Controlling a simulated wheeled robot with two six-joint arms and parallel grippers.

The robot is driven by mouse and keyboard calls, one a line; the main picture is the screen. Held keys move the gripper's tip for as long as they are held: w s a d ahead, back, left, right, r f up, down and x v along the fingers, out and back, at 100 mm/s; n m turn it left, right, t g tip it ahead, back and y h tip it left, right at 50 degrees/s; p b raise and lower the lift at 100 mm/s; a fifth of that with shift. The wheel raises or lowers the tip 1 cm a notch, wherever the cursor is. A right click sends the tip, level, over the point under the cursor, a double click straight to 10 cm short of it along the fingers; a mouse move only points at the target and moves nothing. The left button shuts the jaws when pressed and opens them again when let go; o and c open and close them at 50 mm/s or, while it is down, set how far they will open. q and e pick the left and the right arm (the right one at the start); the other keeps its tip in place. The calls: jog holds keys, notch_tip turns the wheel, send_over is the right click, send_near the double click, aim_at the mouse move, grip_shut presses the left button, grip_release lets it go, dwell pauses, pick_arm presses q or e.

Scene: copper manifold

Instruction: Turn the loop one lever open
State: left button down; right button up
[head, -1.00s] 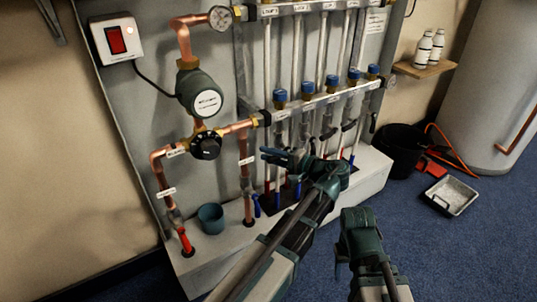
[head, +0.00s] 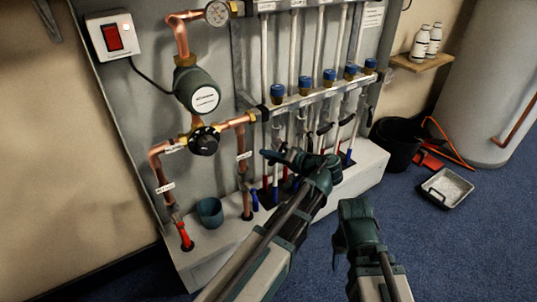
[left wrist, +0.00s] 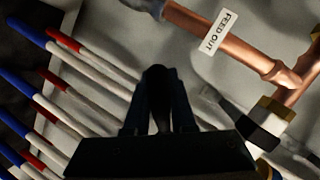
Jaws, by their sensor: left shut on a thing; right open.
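The copper manifold's lower rail (head: 310,101) carries blue-capped valves, with black levers (head: 324,128) below it. My left gripper (head: 272,156) is in front of the pipes under the rail's left part. In the left wrist view its fingers (left wrist: 160,100) are shut on a dark, rounded lever handle (left wrist: 160,82). The lever's body and its valve are hidden behind the gripper, so I cannot tell its angle or read its loop label. My right gripper (head: 352,208) is open and empty, low over the blue carpet.
A copper feed pipe (left wrist: 225,38) labelled "FEED OUT" runs close by in the left wrist view. A teal cup (head: 210,213) stands on the white plinth (head: 358,163). A black bucket (head: 397,143) and a grey tray (head: 447,191) are at the right.

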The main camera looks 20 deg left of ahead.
pick_arm(q)
jog(key=shift+f, duration=0.1)
dwell(0.4)
jog(key=c, duration=0.8)
grip_release()
jog(key=shift+o, duration=0.2)
jog(key=shift+d, duration=0.1)
